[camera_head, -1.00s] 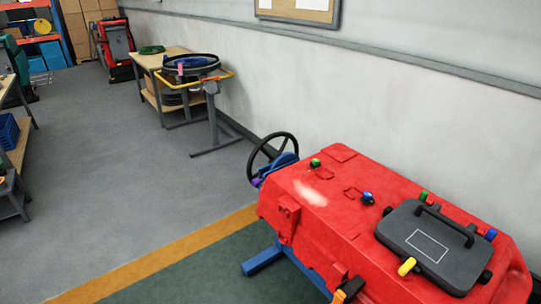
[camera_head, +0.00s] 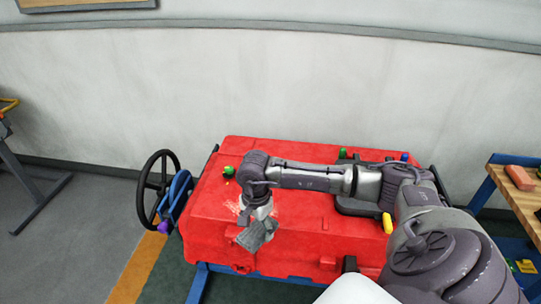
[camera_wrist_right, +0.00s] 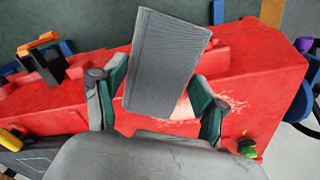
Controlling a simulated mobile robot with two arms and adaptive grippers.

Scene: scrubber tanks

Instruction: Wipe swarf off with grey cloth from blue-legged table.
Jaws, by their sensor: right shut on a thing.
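The red tank (camera_head: 310,220) lies on a stand with blue legs (camera_head: 198,283). A pale patch of swarf (camera_head: 232,207) lies on its top near the left end; it also shows in the wrist view (camera_wrist_right: 222,104). My right gripper (camera_head: 262,214) is shut on the grey cloth (camera_head: 257,237), just above or on the tank top beside the swarf; I cannot tell whether the cloth touches. In the wrist view the cloth (camera_wrist_right: 165,62) sticks out between the fingers and hides part of the patch. My left gripper is not in view.
A black handwheel (camera_head: 155,185) stands at the tank's left end. A green knob (camera_head: 228,170) is close to the swarf. A dark lid (camera_head: 355,207) with a yellow latch (camera_head: 387,222) is to the right, partly behind my arm. A wooden-topped table (camera_head: 515,196) stands at far right.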

